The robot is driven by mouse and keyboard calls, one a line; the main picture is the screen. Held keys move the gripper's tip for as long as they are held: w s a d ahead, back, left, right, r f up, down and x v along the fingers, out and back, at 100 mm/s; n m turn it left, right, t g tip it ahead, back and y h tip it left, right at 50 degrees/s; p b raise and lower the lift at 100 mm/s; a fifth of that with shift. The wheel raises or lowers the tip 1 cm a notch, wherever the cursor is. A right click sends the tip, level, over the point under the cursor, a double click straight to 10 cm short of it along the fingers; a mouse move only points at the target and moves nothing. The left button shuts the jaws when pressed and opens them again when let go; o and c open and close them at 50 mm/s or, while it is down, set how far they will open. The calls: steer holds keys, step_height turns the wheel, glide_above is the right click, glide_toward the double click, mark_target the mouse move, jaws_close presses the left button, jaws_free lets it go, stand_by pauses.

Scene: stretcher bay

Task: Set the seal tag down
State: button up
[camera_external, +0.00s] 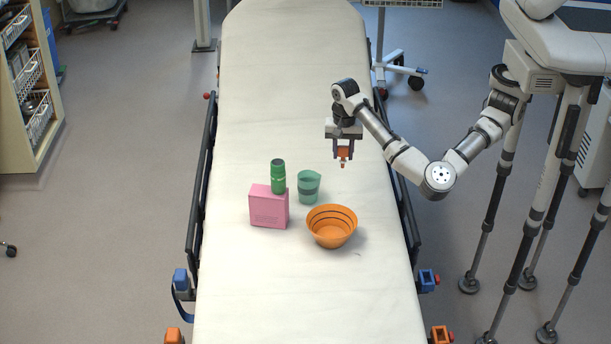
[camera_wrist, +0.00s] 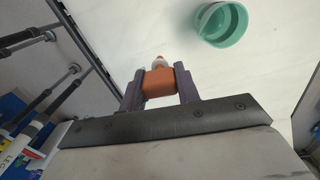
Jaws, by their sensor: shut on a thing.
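The seal tag (camera_wrist: 158,90) is a small orange piece with a pale, reddish-tipped end pointing away from my gripper. It also shows in the external view (camera_external: 343,153). My gripper (camera_wrist: 159,82) is shut on it, with one finger on each side. In the external view my gripper (camera_external: 343,155) points down over the white stretcher sheet (camera_external: 290,80), right of the middle. The tag appears to hang above the sheet; the exact gap is hard to tell.
A green cup (camera_external: 308,188) stands left and nearer the camera, and shows in the wrist view (camera_wrist: 222,22). An orange bowl (camera_external: 331,229), pink box (camera_external: 268,208) and green bottle (camera_external: 278,176) are close by. Dark side rails (camera_external: 203,180) edge the stretcher. Its far half is clear.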

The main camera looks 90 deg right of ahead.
steer(key=d+r+m, duration=0.3)
steer(key=r+m, duration=0.5)
steer(key=m, duration=1)
steer(key=shift+w+r, duration=0.3)
steer(key=shift+f, duration=0.1)
step_height(320, 180, down, 20)
steer(key=p, duration=0.2)
steer(key=shift+r+p, duration=0.25)
steer(key=shift+p, duration=0.15)
steer(key=shift+f, duration=0.2)
steer(key=o, duration=0.9)
steer(key=shift+o, duration=0.2)
steer(key=shift+b, duration=0.35)
